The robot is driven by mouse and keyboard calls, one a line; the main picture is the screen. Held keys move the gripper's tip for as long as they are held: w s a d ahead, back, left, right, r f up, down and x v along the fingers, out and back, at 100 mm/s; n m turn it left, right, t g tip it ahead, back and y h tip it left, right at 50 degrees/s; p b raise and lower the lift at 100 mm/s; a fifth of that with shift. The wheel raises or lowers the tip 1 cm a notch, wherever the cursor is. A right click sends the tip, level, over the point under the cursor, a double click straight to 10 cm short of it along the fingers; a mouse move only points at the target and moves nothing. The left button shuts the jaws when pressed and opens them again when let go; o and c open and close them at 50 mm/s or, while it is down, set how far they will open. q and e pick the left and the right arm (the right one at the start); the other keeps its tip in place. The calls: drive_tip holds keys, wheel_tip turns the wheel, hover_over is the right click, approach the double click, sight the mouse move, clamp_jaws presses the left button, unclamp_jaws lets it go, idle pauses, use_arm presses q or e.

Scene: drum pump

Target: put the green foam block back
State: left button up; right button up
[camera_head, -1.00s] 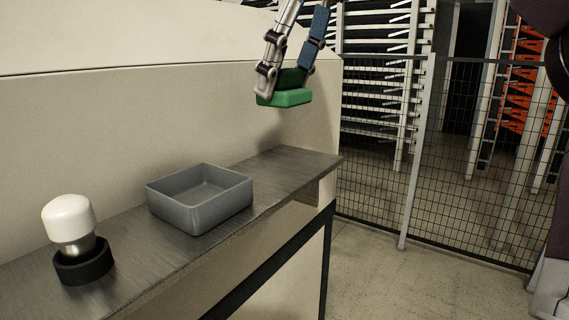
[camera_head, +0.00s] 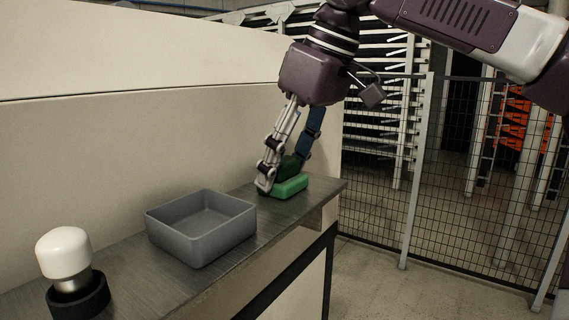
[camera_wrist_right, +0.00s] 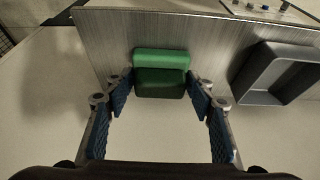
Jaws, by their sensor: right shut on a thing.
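The green foam block (camera_head: 292,187) is at the far right end of the metal shelf, at the shelf's surface; I cannot tell whether it rests there or hangs just above. My right gripper (camera_head: 279,182) points down and is shut on the block, with a finger on each side. In the right wrist view the block (camera_wrist_right: 161,60) sits between the fingertips of the right gripper (camera_wrist_right: 160,82), over the shelf. Parts of its sides are hidden by the fingers. My left gripper is not in view.
An empty grey open tray (camera_head: 200,236) stands on the metal shelf (camera_head: 245,265), left of the block. A white-capped bulb-like item (camera_head: 65,258) stands in a black ring (camera_head: 82,299) at the near left. A pale wall backs the shelf; a mesh fence (camera_head: 460,180) stands to the right.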

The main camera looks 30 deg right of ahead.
sight(287, 160)
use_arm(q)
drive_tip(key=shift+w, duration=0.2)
use_arm(e)
drive_tip(key=o, duration=0.9)
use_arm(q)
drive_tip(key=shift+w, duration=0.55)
use_arm(e)
drive_tip(key=shift+o, duration=0.6)
drive_tip(key=shift+f, duration=0.15)
drive_tip(key=b+v, duration=0.1)
drive_tip(key=v, duration=0.5)
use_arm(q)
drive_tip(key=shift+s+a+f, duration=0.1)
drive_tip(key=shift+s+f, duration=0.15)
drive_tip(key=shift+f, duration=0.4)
use_arm(e)
drive_tip(key=shift+v, duration=0.9)
drive_tip(key=shift+d, duration=0.1)
